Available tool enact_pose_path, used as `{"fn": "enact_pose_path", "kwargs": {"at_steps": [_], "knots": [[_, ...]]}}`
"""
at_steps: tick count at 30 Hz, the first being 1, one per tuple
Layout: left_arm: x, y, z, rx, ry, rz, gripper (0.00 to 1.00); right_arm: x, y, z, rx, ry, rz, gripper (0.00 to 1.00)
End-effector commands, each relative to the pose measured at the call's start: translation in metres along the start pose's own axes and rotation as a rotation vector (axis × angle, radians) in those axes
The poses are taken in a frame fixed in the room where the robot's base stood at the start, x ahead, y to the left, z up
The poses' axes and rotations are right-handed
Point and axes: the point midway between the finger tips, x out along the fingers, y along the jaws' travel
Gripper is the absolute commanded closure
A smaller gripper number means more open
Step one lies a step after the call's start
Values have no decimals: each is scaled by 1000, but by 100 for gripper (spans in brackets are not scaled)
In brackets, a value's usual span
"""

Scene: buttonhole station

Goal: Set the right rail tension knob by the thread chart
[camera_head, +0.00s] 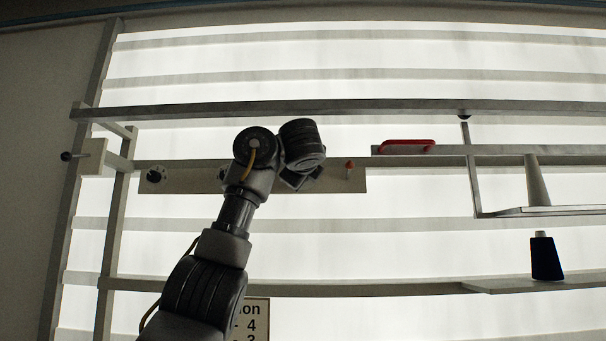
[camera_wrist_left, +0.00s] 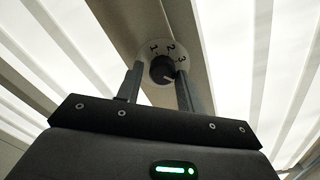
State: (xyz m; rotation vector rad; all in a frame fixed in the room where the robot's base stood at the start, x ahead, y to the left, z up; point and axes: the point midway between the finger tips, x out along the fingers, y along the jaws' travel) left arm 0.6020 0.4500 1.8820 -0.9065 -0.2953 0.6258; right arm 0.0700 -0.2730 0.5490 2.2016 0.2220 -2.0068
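A dark round knob (camera_wrist_left: 163,69) on a pale dial marked 1, 2, 3 shows in the left wrist view. Its light pointer mark is at the lower right, below the 3. My left gripper (camera_wrist_left: 158,84) has its two fingers apart, one on each side of the knob, with a gap visible on the left. In the head view my left gripper (camera_head: 300,180) is by the rail panel (camera_head: 330,182), mostly hidden by its wrist. My right gripper is out of view.
Another dark knob (camera_head: 155,175) is at the panel's left end. An orange-tipped peg (camera_head: 349,166) stands right of my gripper. A red object (camera_head: 405,146) lies on the rail. A dark blue spool (camera_head: 545,258) and a grey cone (camera_head: 537,182) stand on shelves at right.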

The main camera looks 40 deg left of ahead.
Motion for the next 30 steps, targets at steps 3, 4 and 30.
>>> {"fn": "enact_pose_path", "kwargs": {"at_steps": [3,4,30], "knots": [[-1,-1,1,-3,0,-3,50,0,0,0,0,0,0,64],[-1,-1,1,-3,0,-3,50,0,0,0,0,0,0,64],[-101,2,1,-6,0,-6,50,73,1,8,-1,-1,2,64]]}}
